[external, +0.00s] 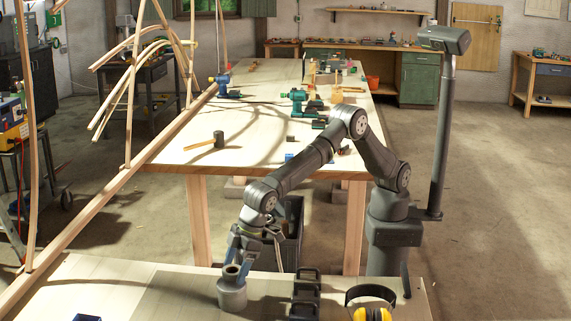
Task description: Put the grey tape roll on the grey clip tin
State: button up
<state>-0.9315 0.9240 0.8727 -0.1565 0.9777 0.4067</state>
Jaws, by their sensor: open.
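The grey clip tin (232,297) is a short grey cylinder on the near pale bench, left of centre at the front. A smaller grey ring with a dark hole, which looks like the grey tape roll (232,272), sits on top of it and appears upright and roughly centred. My gripper (238,262) points down right at the ring, with its fingers open close around or beside it. I cannot tell whether a finger touches the ring. The fingers partly hide the ring's upper edge.
A black rack-like object (305,291) stands right of the tin, then yellow ear defenders (372,311). A dark blue item (87,318) lies at the front left. Bent laths (130,85) rise at left; a long worktable (185,146) with tools stands behind.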

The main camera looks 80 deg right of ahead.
aim_at(229, 271)
jog(key=v, duration=1.2)
jog(key=shift+r, duration=0.2)
jog(key=shift+f, duration=0.1)
jog(key=x, duration=1.2)
jog(key=shift+f, duration=0.1)
notch_tip(229, 271, up, 3)
jog(key=shift+f, duration=0.15)
jog(key=shift+r, duration=0.65)
jog(key=shift+f, duration=0.1)
